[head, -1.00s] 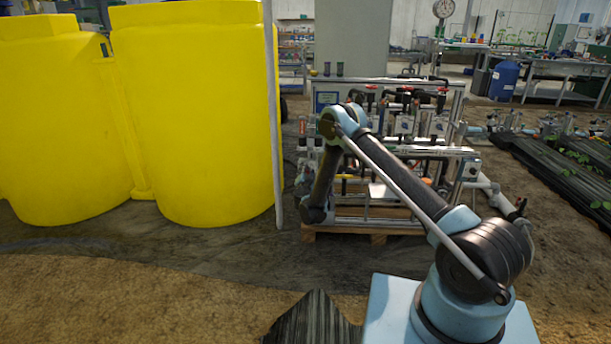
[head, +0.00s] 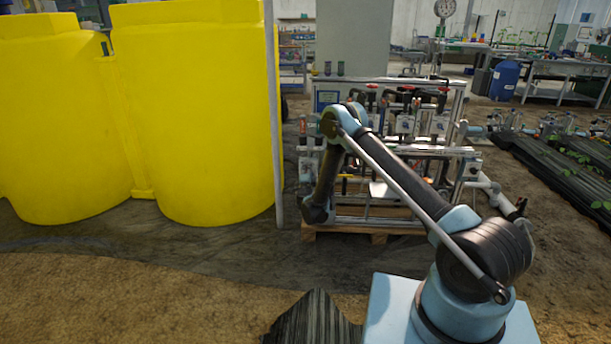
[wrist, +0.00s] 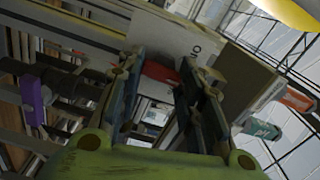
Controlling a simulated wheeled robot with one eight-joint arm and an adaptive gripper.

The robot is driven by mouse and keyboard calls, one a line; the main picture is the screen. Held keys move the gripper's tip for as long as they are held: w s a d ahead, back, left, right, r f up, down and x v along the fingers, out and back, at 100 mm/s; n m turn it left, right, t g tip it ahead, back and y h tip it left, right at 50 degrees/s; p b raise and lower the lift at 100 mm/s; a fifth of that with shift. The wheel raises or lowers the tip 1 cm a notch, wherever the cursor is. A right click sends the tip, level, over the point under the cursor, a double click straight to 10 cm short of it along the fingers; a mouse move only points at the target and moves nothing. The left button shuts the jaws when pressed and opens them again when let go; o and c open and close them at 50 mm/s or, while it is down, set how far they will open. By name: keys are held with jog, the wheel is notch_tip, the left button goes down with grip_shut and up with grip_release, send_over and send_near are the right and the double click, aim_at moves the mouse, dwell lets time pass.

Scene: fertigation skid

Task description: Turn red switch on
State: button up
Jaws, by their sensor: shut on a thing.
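In the wrist view the red switch (wrist: 160,73) shows between the two fingertips of my gripper (wrist: 162,66), which are closed on its sides. It sits at the face of a grey-beige box (wrist: 172,38) with dark lettering that appears upside down beside it. Most of the switch is hidden by the fingers, so I cannot tell its exact angle. In the head view my arm reaches to the left side of the piped skid (head: 400,193), and the gripper and switch cannot be made out there.
Large yellow tanks (head: 195,110) stand left of the skid, with a thin grey post (head: 275,130) between. In the wrist view, pipes with a purple part (wrist: 33,92) lie left; orange (wrist: 299,98) and green (wrist: 262,130) fittings lie right. Open soil lies before the skid.

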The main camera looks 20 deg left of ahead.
jog(key=m, duration=1)
jog(key=shift+d+f+m, duration=0.3)
jog(key=shift+d+m, duration=0.05)
jog(key=shift+m, duration=0.35)
jog(key=o, duration=1.1)
jog(key=shift+a, duration=0.15)
jog(key=shift+a, duration=0.1)
